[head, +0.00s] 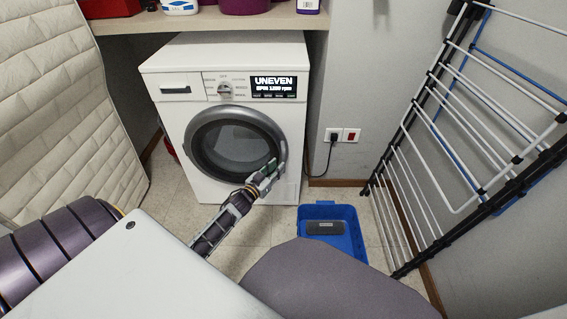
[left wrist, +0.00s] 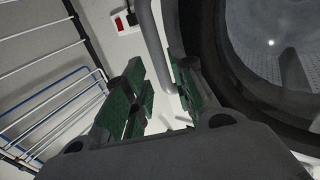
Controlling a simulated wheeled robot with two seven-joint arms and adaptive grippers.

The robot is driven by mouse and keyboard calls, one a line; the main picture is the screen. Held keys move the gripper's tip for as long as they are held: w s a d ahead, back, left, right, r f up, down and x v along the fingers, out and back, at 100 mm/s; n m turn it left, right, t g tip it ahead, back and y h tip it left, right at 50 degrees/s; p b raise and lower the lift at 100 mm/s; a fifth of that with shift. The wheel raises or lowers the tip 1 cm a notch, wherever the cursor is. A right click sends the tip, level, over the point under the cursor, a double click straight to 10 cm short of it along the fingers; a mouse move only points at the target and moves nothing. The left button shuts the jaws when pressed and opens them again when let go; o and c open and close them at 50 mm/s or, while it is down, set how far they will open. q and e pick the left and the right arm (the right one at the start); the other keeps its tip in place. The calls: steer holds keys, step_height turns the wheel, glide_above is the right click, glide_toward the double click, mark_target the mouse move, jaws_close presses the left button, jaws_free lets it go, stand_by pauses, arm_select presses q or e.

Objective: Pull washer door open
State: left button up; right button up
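The white washer (head: 240,85) stands ahead under a shelf. Its round door (head: 235,145), with a grey rim and dark glass, looks closed. My left gripper (head: 272,172) is at the lower right edge of the door. In the left wrist view the gripper (left wrist: 158,92) has its green-padded fingers apart, with a gap between them. A grey curved bar (left wrist: 152,45) at the door's edge shows between the fingers; I cannot tell whether they touch it. The dark door ring and glass (left wrist: 275,45) lie to the right. My right gripper is not in view.
A blue bin (head: 345,216) sits on the floor right of the washer. A drying rack (head: 440,130) leans along the right wall. A padded cream board (head: 60,100) stands at the left. A socket (head: 342,135) with a plugged cord is right of the washer.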

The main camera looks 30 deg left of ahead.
mark_target(284, 160)
arm_select(q)
steer(key=shift+w+d+b, duration=0.15)
steer(key=shift+w+b, duration=0.85)
steer(key=shift+w, duration=1.75)
steer(key=shift+c, duration=0.2)
steer(key=c, duration=0.5)
jaws_close()
